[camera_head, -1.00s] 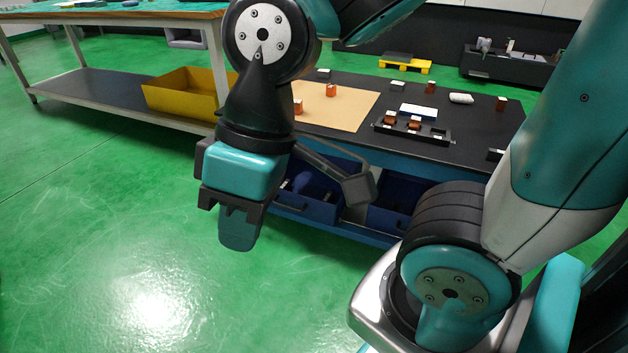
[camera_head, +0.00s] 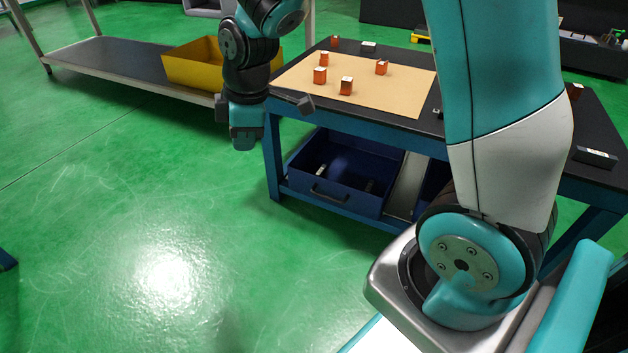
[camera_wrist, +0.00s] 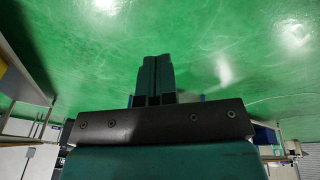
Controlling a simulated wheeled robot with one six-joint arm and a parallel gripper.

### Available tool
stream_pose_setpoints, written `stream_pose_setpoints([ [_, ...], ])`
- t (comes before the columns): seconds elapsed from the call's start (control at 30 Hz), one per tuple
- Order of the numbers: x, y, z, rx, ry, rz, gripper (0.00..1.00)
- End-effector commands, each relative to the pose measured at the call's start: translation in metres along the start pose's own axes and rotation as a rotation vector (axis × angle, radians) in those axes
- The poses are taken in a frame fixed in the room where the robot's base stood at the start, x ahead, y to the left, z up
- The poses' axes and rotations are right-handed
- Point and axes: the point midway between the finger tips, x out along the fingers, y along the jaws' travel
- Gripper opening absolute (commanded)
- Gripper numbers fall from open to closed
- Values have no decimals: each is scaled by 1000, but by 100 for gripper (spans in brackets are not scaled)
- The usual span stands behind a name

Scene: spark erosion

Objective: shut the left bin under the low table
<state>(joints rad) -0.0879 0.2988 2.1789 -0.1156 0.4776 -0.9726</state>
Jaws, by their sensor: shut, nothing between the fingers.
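The low table (camera_head: 432,138) has a dark top and a blue frame. Under it, the left bin (camera_head: 325,194) is a blue open-topped box with a dark handle on its front and a few small things inside. Its front is close to the table's lower front rail; how far it stands out is hard to tell. My gripper (camera_head: 243,140) hangs up and left of the bin, by the table's left front corner, apart from the bin. Its fingers also show in the wrist view (camera_wrist: 155,78), closed together and empty above the green floor.
A second blue bin (camera_head: 432,190) is mostly hidden behind my arm, past a grey divider (camera_head: 406,184). Orange blocks (camera_head: 346,86) stand on a tan mat (camera_head: 400,92) on the table. A yellow bin (camera_head: 192,66) lies on a shelf behind my gripper. The floor in front is clear.

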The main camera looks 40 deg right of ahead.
Motion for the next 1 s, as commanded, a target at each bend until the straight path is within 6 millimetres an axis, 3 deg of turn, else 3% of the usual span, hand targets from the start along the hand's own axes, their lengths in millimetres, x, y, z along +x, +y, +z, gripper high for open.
stream_pose_setpoints([
  [0.03,40,29,18,-80,-49,21,0],
  [0.2,138,106,86,-417,-231,68,0],
  [0.3,186,132,128,-591,-333,55,0],
  [0.4,219,146,162,-725,-411,29,0],
  [0.6,250,154,194,-855,-483,-11,0],
  [0.77,269,157,204,-865,-487,-15,0],
  [1.0,317,166,225,-863,-485,-15,0],
])
